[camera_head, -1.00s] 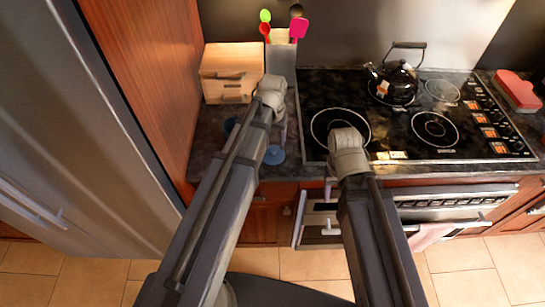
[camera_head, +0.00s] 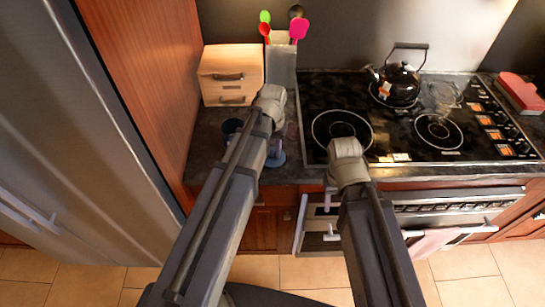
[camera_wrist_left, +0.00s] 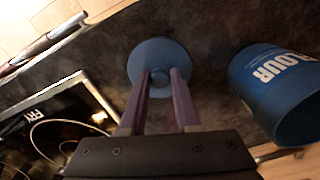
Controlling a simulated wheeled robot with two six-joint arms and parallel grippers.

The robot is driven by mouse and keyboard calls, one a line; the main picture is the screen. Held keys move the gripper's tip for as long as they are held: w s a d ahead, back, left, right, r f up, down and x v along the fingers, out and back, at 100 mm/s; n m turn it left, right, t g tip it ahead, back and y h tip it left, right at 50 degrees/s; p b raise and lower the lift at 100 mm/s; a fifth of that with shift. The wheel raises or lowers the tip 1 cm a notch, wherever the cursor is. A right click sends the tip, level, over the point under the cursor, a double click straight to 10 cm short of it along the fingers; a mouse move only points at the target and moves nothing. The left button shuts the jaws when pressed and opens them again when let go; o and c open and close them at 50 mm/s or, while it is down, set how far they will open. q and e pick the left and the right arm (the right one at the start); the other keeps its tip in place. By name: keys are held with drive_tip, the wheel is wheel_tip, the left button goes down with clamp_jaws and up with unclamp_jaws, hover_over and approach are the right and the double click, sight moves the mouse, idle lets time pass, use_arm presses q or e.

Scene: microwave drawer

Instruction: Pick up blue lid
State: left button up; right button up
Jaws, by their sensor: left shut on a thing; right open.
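The blue lid (camera_wrist_left: 150,52) is a round disc with a small knob, lying on the dark countertop in the left wrist view. Part of it shows beside my left arm in the head view (camera_head: 278,159). My left gripper (camera_wrist_left: 163,78) has its two fingers shut on the lid's knob; I cannot tell whether the lid is off the counter.
A blue flour canister (camera_wrist_left: 275,85) stands close to the lid, partly behind my left arm in the head view (camera_head: 231,127). A wooden box (camera_head: 230,72), a utensil holder (camera_head: 282,65) and the stove (camera_head: 415,120) with a kettle (camera_head: 402,84) border this counter patch. The fridge (camera_head: 70,130) is left.

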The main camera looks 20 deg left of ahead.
use_arm(q)
clamp_jaws()
